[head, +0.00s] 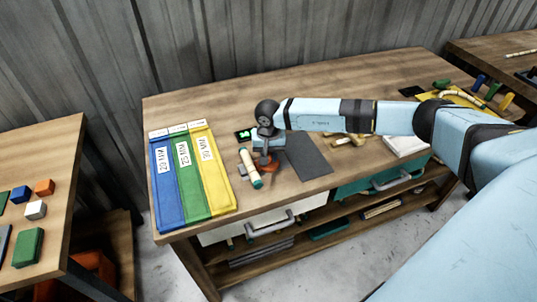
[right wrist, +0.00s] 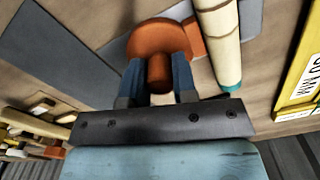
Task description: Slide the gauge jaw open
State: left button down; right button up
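The gauge shows a dark display with green digits (head: 243,134) beside my right gripper (head: 266,158) in the head view. Its jaw appears to be the orange part with a round plate (right wrist: 157,36) and an upright orange knob (right wrist: 160,72) in the right wrist view. My right gripper (right wrist: 160,88) has a finger against each side of the knob and looks shut on it. A cream rattan piece with a teal end (head: 250,170) lies just left of the gripper; it also shows in the right wrist view (right wrist: 219,40). My left gripper is out of view.
A dark grey mat (head: 307,157) lies right of the gripper. A white block (head: 403,144) and rattan pieces (head: 350,139) lie farther right. A side table (head: 62,160) holds coloured blocks.

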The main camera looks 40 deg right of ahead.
aim_at(281, 161)
grip_shut()
jog(key=shift+s+d+b, duration=0.25)
jog(key=shift+d+b, duration=0.1)
jog(key=shift+d, duration=0.75)
jog(key=shift+s+d+b, duration=0.2)
jog(key=shift+d+b, duration=0.1)
jog(key=shift+d, duration=0.75)
jog(key=o, duration=0.6)
grip_release()
jog(key=shift+o, duration=1.1)
jog(key=shift+s+d, duration=0.1)
